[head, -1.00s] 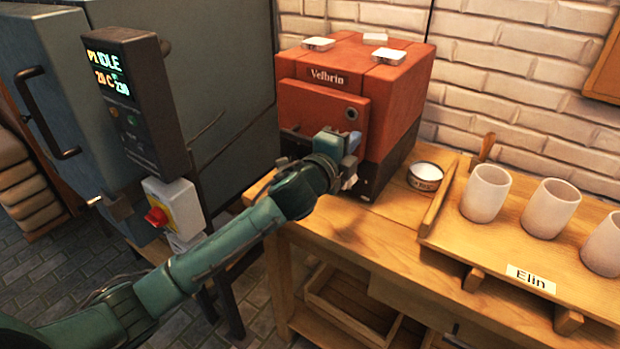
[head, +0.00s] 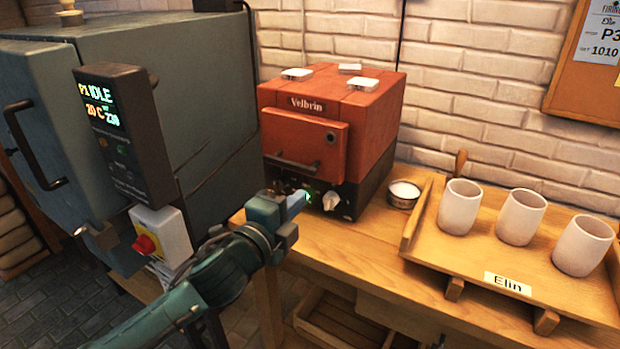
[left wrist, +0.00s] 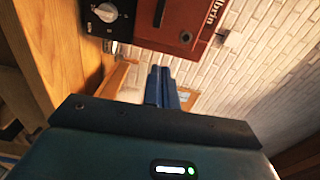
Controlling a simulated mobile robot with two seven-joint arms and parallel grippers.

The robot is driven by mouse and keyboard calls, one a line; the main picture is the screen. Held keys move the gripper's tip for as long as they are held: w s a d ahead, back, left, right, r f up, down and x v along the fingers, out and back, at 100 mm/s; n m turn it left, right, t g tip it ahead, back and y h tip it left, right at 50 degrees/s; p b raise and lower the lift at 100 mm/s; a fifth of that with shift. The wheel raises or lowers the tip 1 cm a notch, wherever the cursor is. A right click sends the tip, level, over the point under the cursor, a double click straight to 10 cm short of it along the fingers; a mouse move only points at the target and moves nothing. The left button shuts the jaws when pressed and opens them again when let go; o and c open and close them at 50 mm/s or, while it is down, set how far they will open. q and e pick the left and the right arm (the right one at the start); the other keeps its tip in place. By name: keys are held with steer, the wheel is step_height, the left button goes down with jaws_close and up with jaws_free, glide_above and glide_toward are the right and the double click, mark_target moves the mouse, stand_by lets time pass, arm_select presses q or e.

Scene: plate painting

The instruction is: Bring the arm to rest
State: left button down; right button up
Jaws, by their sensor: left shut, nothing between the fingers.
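My left arm comes in from the lower left of the head view. My left gripper (head: 300,203) is shut and empty, in front of the lower panel of the red Velbrin kiln (head: 330,135). In the left wrist view its blue fingers (left wrist: 161,88) lie together with nothing between them. That view also shows the red kiln (left wrist: 180,25) and a white-marked knob (left wrist: 106,12) at the top. I cannot tell from the head view how far the gripper is from the kiln. My right gripper is not in view.
On the wooden table (head: 370,262) are a small round tin (head: 403,196) and a board labelled Elin (head: 560,290) with three white cups (head: 520,216).

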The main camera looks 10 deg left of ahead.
arm_select(q)
steer(key=s+a+f+n+g+y+p, duration=0.2)
steer(key=s+f+n+g, duration=0.4)
steer(key=s+f+n, duration=1.2)
steer(key=s+a+f, duration=0.1)
steer(key=s+f, duration=0.4)
steer(key=f, duration=0.3)
steer(key=shift+f+n+y, duration=0.2)
steer(key=shift+n+y, duration=0.1)
